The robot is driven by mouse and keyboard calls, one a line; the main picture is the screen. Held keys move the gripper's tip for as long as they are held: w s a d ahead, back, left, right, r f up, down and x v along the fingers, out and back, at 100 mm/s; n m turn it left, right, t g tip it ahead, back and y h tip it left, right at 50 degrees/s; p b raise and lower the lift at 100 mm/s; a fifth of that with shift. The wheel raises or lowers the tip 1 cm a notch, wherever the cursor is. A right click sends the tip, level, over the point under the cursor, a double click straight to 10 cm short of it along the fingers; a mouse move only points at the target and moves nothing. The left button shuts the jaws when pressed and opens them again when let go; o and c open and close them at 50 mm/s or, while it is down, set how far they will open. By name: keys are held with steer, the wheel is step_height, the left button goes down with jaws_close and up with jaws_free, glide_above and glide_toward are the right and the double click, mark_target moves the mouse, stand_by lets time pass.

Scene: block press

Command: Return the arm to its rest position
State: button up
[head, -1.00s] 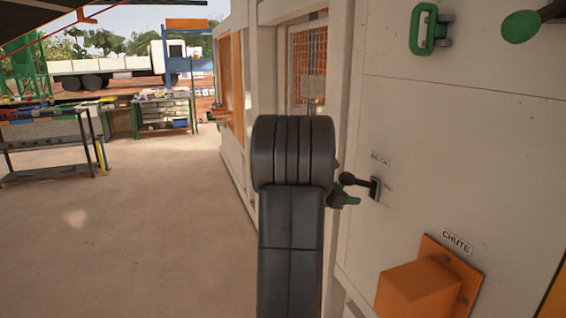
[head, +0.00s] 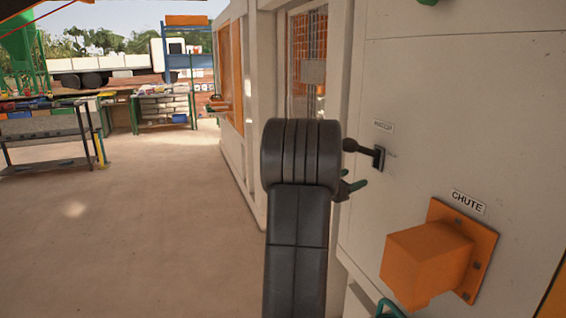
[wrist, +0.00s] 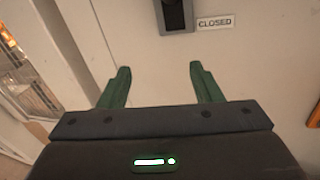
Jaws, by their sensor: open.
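My gripper (wrist: 160,72) is open and empty in the wrist view, its two green fingers apart in front of the pale machine panel (wrist: 150,40). A black lever (head: 365,151) on the panel is just above the fingertips in the head view. In the wrist view a dark fixture (wrist: 176,14) with a "CLOSED" label (wrist: 215,22) is above and beyond the fingers, apart from them.
An orange chute box (head: 430,262) juts from the panel at the lower right. A green handle (head: 390,309) shows at the bottom edge. An orange-meshed window (head: 309,60) is behind my arm. Open floor (head: 130,230) lies to the left, with workbenches (head: 50,140) farther back.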

steer(key=v, duration=1)
steer(key=shift+s+a+b, duration=0.2)
steer(key=shift+b, duration=0.2)
steer(key=shift+s+d+f, duration=0.1)
